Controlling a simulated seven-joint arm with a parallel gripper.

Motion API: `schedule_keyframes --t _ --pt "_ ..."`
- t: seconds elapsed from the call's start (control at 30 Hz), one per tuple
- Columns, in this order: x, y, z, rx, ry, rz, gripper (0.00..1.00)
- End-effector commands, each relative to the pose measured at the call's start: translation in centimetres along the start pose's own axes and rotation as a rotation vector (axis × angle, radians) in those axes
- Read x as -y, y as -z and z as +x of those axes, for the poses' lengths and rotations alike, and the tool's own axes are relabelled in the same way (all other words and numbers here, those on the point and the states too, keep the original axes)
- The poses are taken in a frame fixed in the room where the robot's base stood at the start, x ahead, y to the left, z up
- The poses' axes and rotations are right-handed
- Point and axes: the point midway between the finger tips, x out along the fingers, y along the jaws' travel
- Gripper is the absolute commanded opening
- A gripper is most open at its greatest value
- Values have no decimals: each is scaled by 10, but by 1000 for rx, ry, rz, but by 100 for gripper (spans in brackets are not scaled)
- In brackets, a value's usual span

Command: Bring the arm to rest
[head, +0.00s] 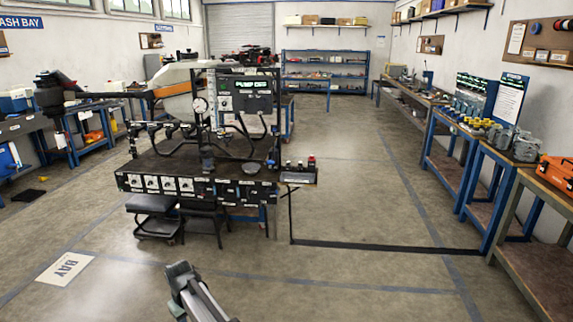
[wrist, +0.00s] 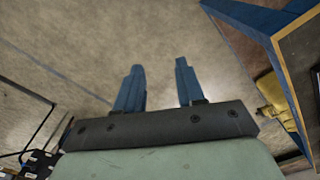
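My gripper (wrist: 157,86) shows in the wrist view with its two blue-grey fingers apart and nothing between them. Bare concrete floor lies beyond the fingertips. In the head view, part of my arm (head: 195,294) shows at the bottom, left of centre, over open floor. I cannot make out the fingers in that view. The arm appears apart from the black test bench (head: 195,187) behind it.
Blue-framed workbenches (head: 497,152) with metal parts line the right side. An orange case (head: 557,174) sits on the nearest one. Stools (head: 153,212) stand under the test bench. A BAY floor sign (head: 65,269) lies at left.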

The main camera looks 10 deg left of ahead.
Motion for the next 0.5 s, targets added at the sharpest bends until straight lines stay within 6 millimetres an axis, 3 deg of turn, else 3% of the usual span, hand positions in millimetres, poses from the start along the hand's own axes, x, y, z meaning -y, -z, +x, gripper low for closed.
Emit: schedule_keyframes --t 0.03,0.2,0.5 --pt "-23 -19 6 1 0 39 38" --pt "-89 -69 22 0 0 161 38" --pt "-182 -170 48 0 0 376 38"
